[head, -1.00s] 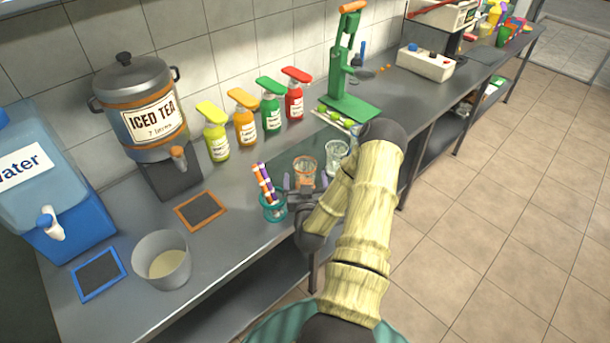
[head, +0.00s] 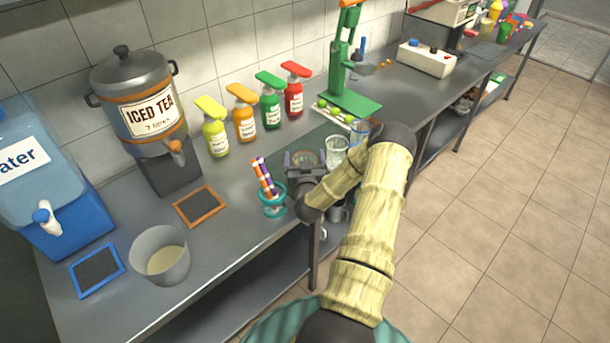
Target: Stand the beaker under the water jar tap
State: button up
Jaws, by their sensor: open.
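The water jar (head: 40,180) is blue with a "Water" label and stands at the left end of the counter. I cannot tell which is the beaker.
A grey pot (head: 161,257) stands beside the blue-framed mat.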

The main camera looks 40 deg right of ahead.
jog(key=shift+w+d, duration=0.25)
jog(key=shift+w, duration=0.15)
jog(key=c, duration=1.4)
jog(key=shift+r+b, duration=0.55)
jog(key=shift+r, duration=4.5)
jog(key=shift+a, duration=0.15)
